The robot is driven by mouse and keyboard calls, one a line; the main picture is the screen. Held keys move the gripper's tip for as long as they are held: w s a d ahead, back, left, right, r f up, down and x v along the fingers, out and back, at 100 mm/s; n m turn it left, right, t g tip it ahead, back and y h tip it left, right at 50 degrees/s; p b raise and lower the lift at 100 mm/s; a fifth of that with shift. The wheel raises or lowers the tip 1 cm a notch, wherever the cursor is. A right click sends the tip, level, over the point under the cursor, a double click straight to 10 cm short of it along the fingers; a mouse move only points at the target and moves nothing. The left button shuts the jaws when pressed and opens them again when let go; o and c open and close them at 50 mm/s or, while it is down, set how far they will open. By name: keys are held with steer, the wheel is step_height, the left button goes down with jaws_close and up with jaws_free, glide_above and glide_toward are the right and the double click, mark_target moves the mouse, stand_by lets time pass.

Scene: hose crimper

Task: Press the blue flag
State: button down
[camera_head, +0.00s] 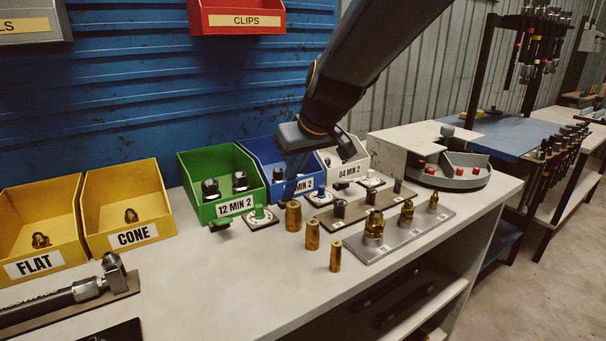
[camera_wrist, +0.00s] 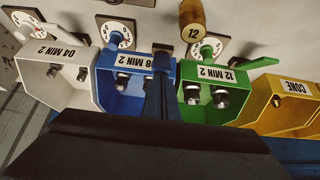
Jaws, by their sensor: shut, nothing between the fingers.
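The blue bin (camera_head: 262,150) labelled 08 MIN 2 stands between the green and white bins, with dark fittings inside. A small dark tab (camera_head: 282,204), apparently the blue flag, sits at its front edge beside a dial with a blue knob (camera_wrist: 116,37). The tab's blue colour does not show clearly. My gripper (camera_head: 289,194) is shut and empty, pointing down in front of the blue bin, just over the tab. In the wrist view its fingers (camera_wrist: 161,62) cover part of the bin and its label. I cannot tell whether they touch the tab.
The green bin (camera_head: 190,162) and white bin (camera_head: 361,157) flank the blue one, each with its own dial and tab. Brass cylinders (camera_head: 293,216) and a grey plate of brass fittings (camera_head: 405,232) stand in front.

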steer(key=shift+s+d+f+b, duration=0.35)
steer(key=shift+s+f+b, duration=0.15)
steer(key=shift+s, duration=0.1)
steer(key=shift+s+d+f+b, duration=0.35)
steer(key=shift+s+b, duration=0.1)
steer(key=shift+s, duration=0.1)
steer(key=shift+r, duration=0.15)
steer(key=shift+w, duration=0.1)
steer(key=shift+w+a, duration=0.45)
steer(key=shift+w, duration=0.2)
steer(key=shift+p, duration=0.3)
steer(key=shift+w+a+r+p, duration=0.15)
steer(key=shift+w+r+p, duration=0.15)
steer(key=shift+r+p, duration=0.25)
steer(key=shift+w+a+r+p, duration=0.25)
steer(key=shift+w+r+p, duration=0.1)
steer(key=shift+r+p, duration=0.25)
steer(key=shift+w+a+r+p, duration=0.3)
steer(key=shift+r+p, duration=0.1)
steer(key=shift+r, duration=0.25)
steer(key=s+d+r+b, duration=0.1)
steer(key=s+d+r, duration=0.1)
steer(key=s+d, duration=0.3)
steer(key=s, duration=0.3)
steer(key=shift+d+r+b, duration=0.15)
steer(key=shift+r+b, duration=0.15)
